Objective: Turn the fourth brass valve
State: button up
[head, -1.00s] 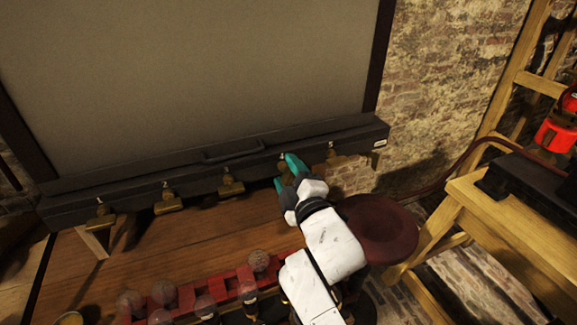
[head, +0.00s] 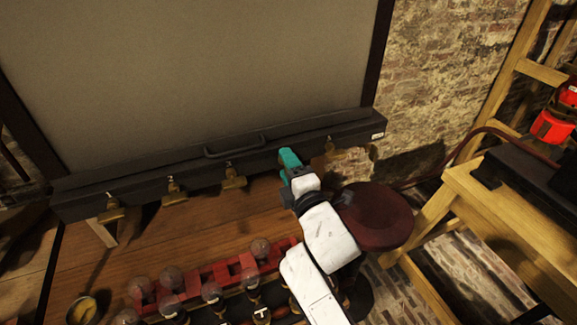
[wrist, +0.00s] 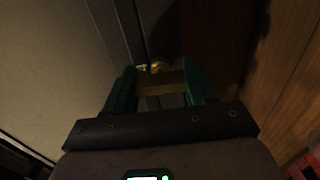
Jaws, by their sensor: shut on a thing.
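A row of brass valves hangs along the front of a long dark box. The first (head: 110,209), second (head: 173,193), third (head: 233,177) and fifth (head: 334,152) show in the head view. My gripper (head: 290,161), with teal fingers, is at the fourth place, between the third and fifth valves, and hides the fourth valve there. In the wrist view the fourth brass valve (wrist: 162,83) lies between the two fingers of my gripper (wrist: 160,88), which are shut on it. How far its handle is turned is hard to tell in the dim light.
A wooden table (head: 205,228) lies below the valves, with a red rack (head: 222,272) of several glass bulbs at its front. A dark red round stool (head: 376,217) stands close to my arm's right. A wooden bench (head: 500,215) stands farther right.

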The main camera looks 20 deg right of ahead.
jog(key=shift+f, duration=0.1)
jog(key=o, duration=1)
jog(key=shift+o, duration=0.2)
jog(key=s+b, duration=0.1)
jog(key=s, duration=0.9)
jog(key=shift+s, duration=0.4)
